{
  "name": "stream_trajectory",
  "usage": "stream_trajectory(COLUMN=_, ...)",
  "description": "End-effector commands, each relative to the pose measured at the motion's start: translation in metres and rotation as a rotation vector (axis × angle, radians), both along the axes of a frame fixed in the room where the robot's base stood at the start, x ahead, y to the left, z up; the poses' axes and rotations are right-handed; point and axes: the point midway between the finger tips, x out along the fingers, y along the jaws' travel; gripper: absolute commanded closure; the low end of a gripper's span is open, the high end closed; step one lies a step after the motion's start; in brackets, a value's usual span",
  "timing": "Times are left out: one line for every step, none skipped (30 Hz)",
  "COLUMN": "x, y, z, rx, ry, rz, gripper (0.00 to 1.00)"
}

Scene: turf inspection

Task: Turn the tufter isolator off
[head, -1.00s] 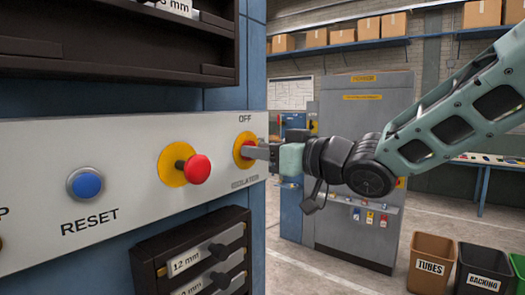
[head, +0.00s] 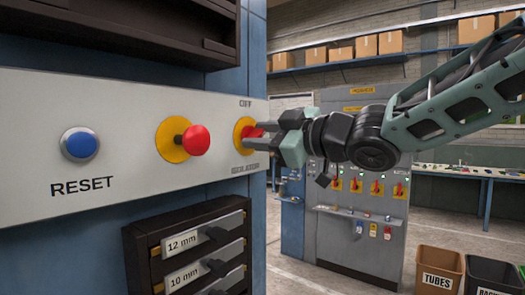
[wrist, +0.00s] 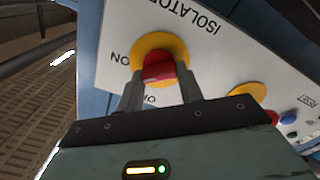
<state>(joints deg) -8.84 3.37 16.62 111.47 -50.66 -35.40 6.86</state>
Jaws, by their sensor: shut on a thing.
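The isolator is a red knob (head: 254,132) on a yellow disc (head: 240,139) at the right end of the pale panel. OFF is printed above the disc and ISOLATOR below it. My gripper (head: 264,133) is shut on the red knob, with its fingers level and reaching in from the right. In the wrist view the red knob (wrist: 158,68) sits between the two fingertips, and the panel appears upside down with ON at the left and OFF partly hidden behind the fingers. I cannot tell exactly which mark the knob points to.
A red mushroom button (head: 195,140) on a yellow disc and a blue RESET button (head: 79,144) sit to the left on the panel. A drawer rack (head: 190,245) is below. A grey cabinet (head: 350,215) and bins (head: 440,272) stand behind at the right.

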Motion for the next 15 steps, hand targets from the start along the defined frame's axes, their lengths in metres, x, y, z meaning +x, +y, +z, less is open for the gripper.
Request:
stream_trajectory(x=-0.0003, y=-0.0001, z=-0.0053, rx=-0.028, ry=-0.037, rz=-0.001, gripper=0.86)
stream_trajectory(x=-0.0005, y=0.0, z=-0.0052, rx=-0.046, ry=-0.061, rz=0.0, gripper=0.86)
stream_trajectory(x=-0.0007, y=0.0003, z=-0.005, rx=-0.069, ry=-0.091, rz=0.0, gripper=0.86)
stream_trajectory(x=-0.0008, y=0.0004, z=-0.0049, rx=-0.086, ry=-0.113, rz=0.0, gripper=0.86)
stream_trajectory(x=-0.0009, y=0.0005, z=-0.0051, rx=-0.103, ry=-0.135, rz=0.0, gripper=0.86)
stream_trajectory(x=-0.0011, y=0.0006, z=-0.0055, rx=-0.128, ry=-0.164, rz=0.0, gripper=0.86)
stream_trajectory(x=-0.0011, y=0.0007, z=-0.0055, rx=-0.146, ry=-0.187, rz=0.0, gripper=0.86)
stream_trajectory(x=-0.0012, y=0.0008, z=-0.0054, rx=-0.162, ry=-0.209, rz=0.001, gripper=0.86)
stream_trajectory(x=-0.0012, y=0.001, z=-0.0056, rx=-0.186, ry=-0.24, rz=0.001, gripper=0.86)
stream_trajectory(x=-0.0012, y=0.0009, z=-0.0058, rx=-0.203, ry=-0.261, rz=0.001, gripper=0.86)
stream_trajectory(x=-0.0012, y=0.001, z=-0.0061, rx=-0.221, ry=-0.284, rz=0.0, gripper=0.86)
stream_trajectory(x=-0.0013, y=0.001, z=-0.0062, rx=-0.245, ry=-0.315, rz=0.0, gripper=0.86)
stream_trajectory(x=-0.0012, y=0.0009, z=-0.006, rx=-0.262, ry=-0.336, rz=0.0, gripper=0.86)
stream_trajectory(x=-0.0013, y=0.0009, z=-0.0061, rx=-0.28, ry=-0.359, rz=0.0, gripper=0.86)
stream_trajectory(x=-0.0013, y=0.0009, z=-0.0064, rx=-0.303, ry=-0.388, rz=0.0, gripper=0.86)
